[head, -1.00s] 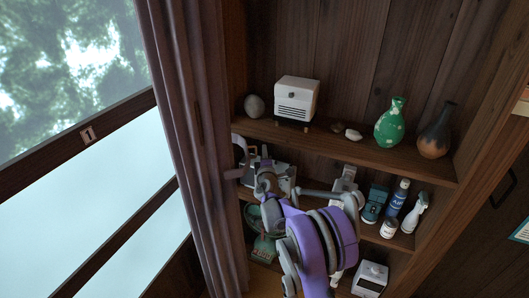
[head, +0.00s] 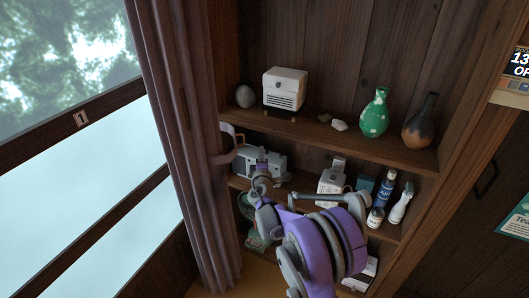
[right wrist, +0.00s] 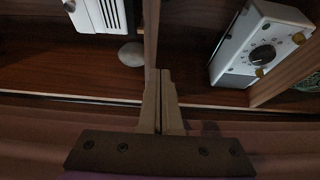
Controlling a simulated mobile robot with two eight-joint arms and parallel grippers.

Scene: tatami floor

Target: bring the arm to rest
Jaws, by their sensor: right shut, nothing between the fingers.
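My right arm, purple and grey, reaches up from the bottom middle of the head view. Its right gripper (head: 222,157) is small there, beside the curtain (head: 180,140) and the left edge of the shelving. In the right wrist view the two fingers (right wrist: 160,75) are pressed together with nothing between them. They point toward a shelf board, with a white box on one side and a radio on the other. Whether they touch the board or curtain I cannot tell. My left gripper is not in view.
Several bottles, including a blue one (head: 385,188), stand behind my arm's right side. A window is on the left.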

